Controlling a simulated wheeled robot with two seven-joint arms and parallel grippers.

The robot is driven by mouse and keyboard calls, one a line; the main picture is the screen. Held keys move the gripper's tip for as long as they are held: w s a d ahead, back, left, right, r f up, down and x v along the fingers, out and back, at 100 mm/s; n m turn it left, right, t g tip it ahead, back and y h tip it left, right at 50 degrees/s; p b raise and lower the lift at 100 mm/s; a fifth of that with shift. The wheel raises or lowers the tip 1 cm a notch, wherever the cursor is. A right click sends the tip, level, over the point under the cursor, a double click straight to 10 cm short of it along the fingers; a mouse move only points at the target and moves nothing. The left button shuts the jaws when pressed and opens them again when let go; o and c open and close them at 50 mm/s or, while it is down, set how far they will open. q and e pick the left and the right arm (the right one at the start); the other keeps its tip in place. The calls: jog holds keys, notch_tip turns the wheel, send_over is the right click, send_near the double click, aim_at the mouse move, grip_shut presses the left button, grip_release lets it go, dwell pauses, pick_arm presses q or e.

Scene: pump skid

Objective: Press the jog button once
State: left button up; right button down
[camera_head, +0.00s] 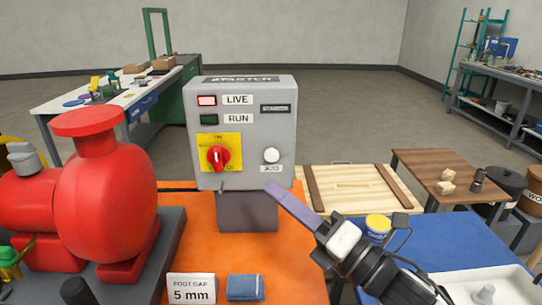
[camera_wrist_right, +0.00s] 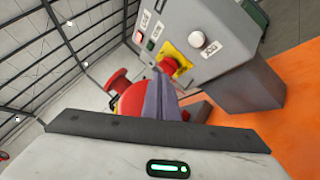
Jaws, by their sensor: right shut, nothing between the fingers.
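The jog button (camera_head: 271,155) is a round white button above a JOG label, low on the right of the grey starter box (camera_head: 240,185). It also shows in the wrist view (camera_wrist_right: 197,39), clear of the fingers. My right gripper (camera_head: 271,188) is shut and empty, its purple fingers pointing up and left. In the head view its tips appear just below the JOG label; the exact gap to the box is hard to tell. The fingers also show in the wrist view (camera_wrist_right: 160,98). My left gripper is not in view.
The box carries a red rotary switch (camera_head: 219,157) on a yellow plate, a bright LIVE lamp (camera_head: 207,100) and a dark green RUN lamp (camera_head: 209,119). A red pump (camera_head: 107,205) stands left. A blue cloth (camera_head: 245,287) and a "FOOT GAP 5 mm" card (camera_head: 191,288) lie in front.

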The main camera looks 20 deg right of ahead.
jog(key=w+d, duration=0.2)
jog(key=w, duration=0.6)
jog(key=shift+w+d, duration=0.2)
jog(key=shift+w, duration=0.1)
dwell(1.8)
jog(key=shift+w+d, duration=0.15)
jog(key=shift+w, duration=0.15)
jog(key=shift+w+d, duration=0.15)
jog(key=shift+w, duration=0.3)
dwell(0.6)
jog(key=shift+s, duration=0.15)
jog(key=shift+s+a, duration=0.25)
jog(key=shift+s, duration=0.5)
jog(key=shift+s+a, duration=0.25)
jog(key=shift+s, duration=0.55)
jog(key=shift+s+a, duration=0.2)
jog(key=shift+s, duration=0.6)
jog(key=shift+s+a, duration=0.25)
jog(key=shift+s, duration=0.55)
